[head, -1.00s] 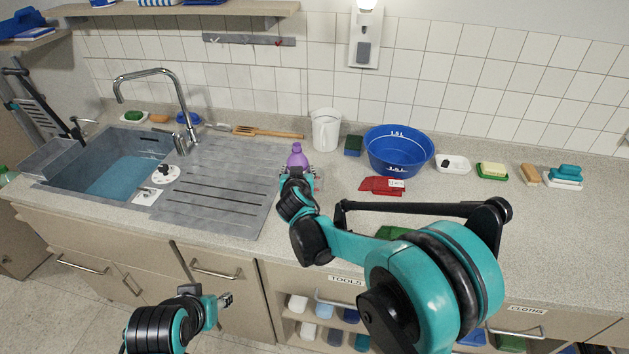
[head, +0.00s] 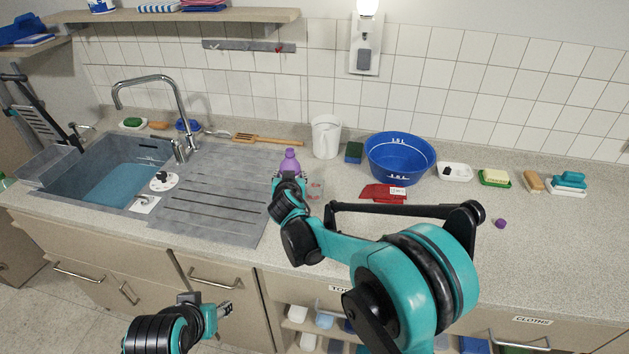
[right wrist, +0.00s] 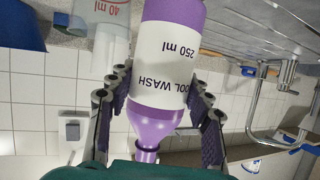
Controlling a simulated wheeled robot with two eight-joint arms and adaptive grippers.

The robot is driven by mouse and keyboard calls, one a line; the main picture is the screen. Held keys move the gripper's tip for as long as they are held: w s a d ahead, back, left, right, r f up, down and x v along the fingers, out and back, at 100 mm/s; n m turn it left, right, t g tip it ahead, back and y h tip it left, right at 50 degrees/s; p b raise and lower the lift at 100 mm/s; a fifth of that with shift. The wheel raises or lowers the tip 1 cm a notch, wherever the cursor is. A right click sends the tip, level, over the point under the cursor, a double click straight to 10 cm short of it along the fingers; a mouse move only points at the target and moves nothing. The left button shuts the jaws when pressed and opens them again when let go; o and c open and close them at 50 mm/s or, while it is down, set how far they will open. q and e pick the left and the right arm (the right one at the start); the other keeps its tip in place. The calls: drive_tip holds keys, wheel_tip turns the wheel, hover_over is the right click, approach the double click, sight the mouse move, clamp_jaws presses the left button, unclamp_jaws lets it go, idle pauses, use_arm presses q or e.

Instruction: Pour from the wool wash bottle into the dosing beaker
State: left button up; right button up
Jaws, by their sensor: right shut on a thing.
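The wool wash bottle (head: 290,160) is purple with a white label; in the right wrist view (right wrist: 168,60) the label reads 250 ml. My right gripper (head: 289,178) is shut on it, with a finger on each side, and the bottle looks about upright. Whether its base touches the counter is hidden. The clear dosing beaker (head: 316,189) stands just right of the bottle, partly hidden by my arm; its 40 ml mark shows in the right wrist view (right wrist: 113,12). My left gripper (head: 226,309) is low in front of the cabinets, away from both; its jaw gap is unclear.
A small purple cap (head: 500,223) lies on the counter at right. The sink's ribbed drainer (head: 215,190) is left of the bottle. The right front counter is largely clear.

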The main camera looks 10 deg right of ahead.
drive_tip(key=shift+d+r+m+y+p, duration=0.15)
drive_tip(key=shift+m+y+p, duration=0.15)
drive_tip(key=shift+m+y, duration=0.15)
drive_tip(key=shift+d+r+m+g+y+p, duration=0.1)
drive_tip(key=shift+r+m+g+y+p, duration=0.2)
drive_tip(key=shift+r+m+y+p, duration=0.4)
drive_tip(key=shift+w+d+f+m+y, duration=0.2)
drive_tip(key=shift+d+m+y, duration=0.15)
drive_tip(key=shift+m+y, duration=0.45)
drive_tip(key=shift+s+a+f+m+g+y, duration=0.1)
drive_tip(key=shift+a+f+m+g+y, duration=0.2)
drive_tip(key=shift+m+y, duration=0.45)
drive_tip(key=shift+a+f+m, duration=0.15)
drive_tip(key=shift+a+m, duration=0.05)
drive_tip(key=shift+m, duration=0.3)
drive_tip(key=shift+s+a+f+m+y+b, duration=0.1)
drive_tip(key=shift+a+f+m+y+b, duration=0.15)
drive_tip(key=shift+f+m+y+b, duration=0.3)
drive_tip(key=shift+s+a+f+m+y+b, duration=0.1)
drive_tip(key=shift+a+f+m+y+b, duration=0.1)
drive_tip(key=shift+f+m+y+b, duration=0.3)
idle(3.8)
